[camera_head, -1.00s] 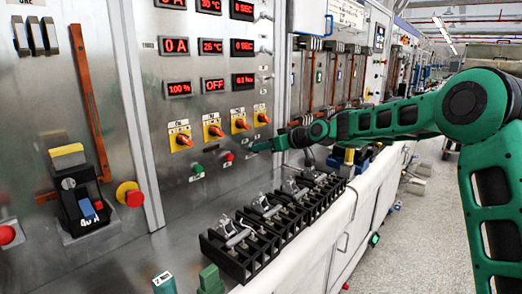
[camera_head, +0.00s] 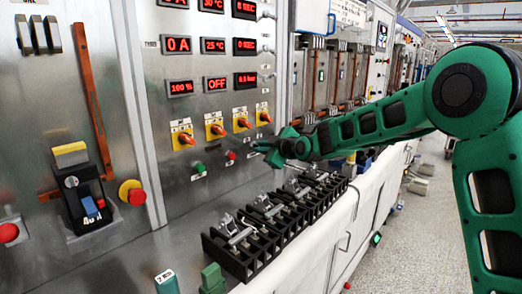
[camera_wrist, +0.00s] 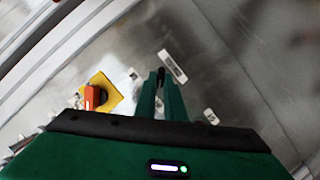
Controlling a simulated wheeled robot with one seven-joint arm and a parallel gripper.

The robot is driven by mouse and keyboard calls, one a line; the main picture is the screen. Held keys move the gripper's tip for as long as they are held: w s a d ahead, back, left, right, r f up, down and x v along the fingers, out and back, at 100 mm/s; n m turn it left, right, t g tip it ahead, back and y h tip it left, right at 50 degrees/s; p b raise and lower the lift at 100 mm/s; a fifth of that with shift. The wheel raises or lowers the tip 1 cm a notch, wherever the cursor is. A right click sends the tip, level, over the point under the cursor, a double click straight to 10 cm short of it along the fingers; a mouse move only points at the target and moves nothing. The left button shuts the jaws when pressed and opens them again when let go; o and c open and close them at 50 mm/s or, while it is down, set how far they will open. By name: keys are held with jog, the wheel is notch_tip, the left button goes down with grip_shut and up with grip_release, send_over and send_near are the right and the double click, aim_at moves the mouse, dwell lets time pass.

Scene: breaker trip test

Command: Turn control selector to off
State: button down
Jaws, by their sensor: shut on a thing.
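My gripper (camera_head: 262,147) is at the metal control panel (camera_head: 215,128), to the right of the small red button (camera_head: 230,155). In the wrist view my two green fingers (camera_wrist: 161,80) are close together, shut on a small dark knob (camera_wrist: 161,76), which I take to be the control selector. The fingers hide most of it, so its pointing direction cannot be read. A white label (camera_wrist: 173,66) is just beyond the fingertips. In the head view the knob is hidden behind my gripper.
A row of orange selectors on yellow plates (camera_head: 214,127) runs above; one orange selector (camera_wrist: 92,96) is left of my fingers in the wrist view. A green button (camera_head: 199,167) is further left. Black terminal blocks (camera_head: 240,262) stand on the bench below.

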jog(key=shift+w+d+f, duration=0.15)
jog(key=shift+d, duration=0.25)
jog(key=c, duration=1.8)
grip_release()
jog(key=shift+c, duration=0.2)
jog(key=shift+a, duration=0.2)
jog(key=shift+n, duration=0.3)
jog(key=v, duration=1)
jog(key=shift+s+d, duration=0.25)
jog(key=shift+s, duration=0.1)
